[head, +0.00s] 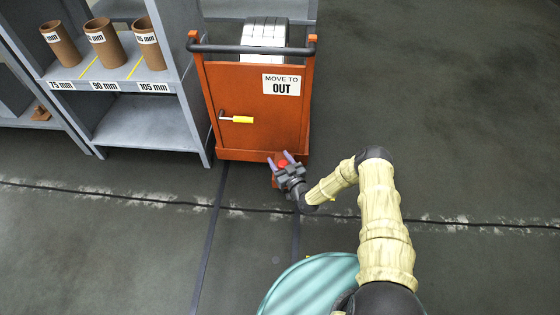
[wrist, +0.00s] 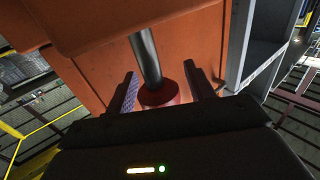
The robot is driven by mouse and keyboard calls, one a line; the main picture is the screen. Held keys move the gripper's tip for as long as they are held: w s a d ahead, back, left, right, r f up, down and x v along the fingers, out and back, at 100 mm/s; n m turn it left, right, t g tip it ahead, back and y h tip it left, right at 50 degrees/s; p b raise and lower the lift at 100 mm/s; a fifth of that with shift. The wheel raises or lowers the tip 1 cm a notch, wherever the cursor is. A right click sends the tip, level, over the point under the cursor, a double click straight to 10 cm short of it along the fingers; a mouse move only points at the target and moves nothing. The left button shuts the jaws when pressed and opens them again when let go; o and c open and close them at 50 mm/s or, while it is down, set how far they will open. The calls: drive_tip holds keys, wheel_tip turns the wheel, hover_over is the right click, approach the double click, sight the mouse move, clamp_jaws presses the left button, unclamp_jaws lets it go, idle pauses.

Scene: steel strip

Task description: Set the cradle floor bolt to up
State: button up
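The cradle is an orange cart (head: 255,105) with a dark top bar and a "MOVE TO OUT" sign. Its floor bolt shows as a red knob (head: 282,163) low at the front right. In the wrist view the red knob (wrist: 160,94) is on a grey metal rod (wrist: 146,57). My gripper (head: 279,158) is at the knob, and its fingers (wrist: 160,72) are open, one on each side. Gaps show between knob and fingers. My gripper body hides the knob's near part. I cannot tell whether the bolt is up or down.
A yellow-handled lever (head: 240,119) is on the cart's front. A white roll (head: 264,36) sits behind the top bar. A grey shelf (head: 150,120) with brown tubes (head: 104,42) stands close on the left. Floor to the right is clear.

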clamp_jaws()
wheel_tip(320, 180, up, 5)
drive_tip(key=p, duration=0.5)
drive_tip(key=shift+r, duration=0.15)
drive_tip(key=shift+o, duration=0.6)
unclamp_jaws()
drive_tip(key=shift+r, duration=0.15)
drive_tip(key=p+v, duration=0.6)
drive_tip(key=v, duration=1.1)
drive_tip(key=shift+s, duration=0.25)
drive_tip(key=shift+w, duration=0.1)
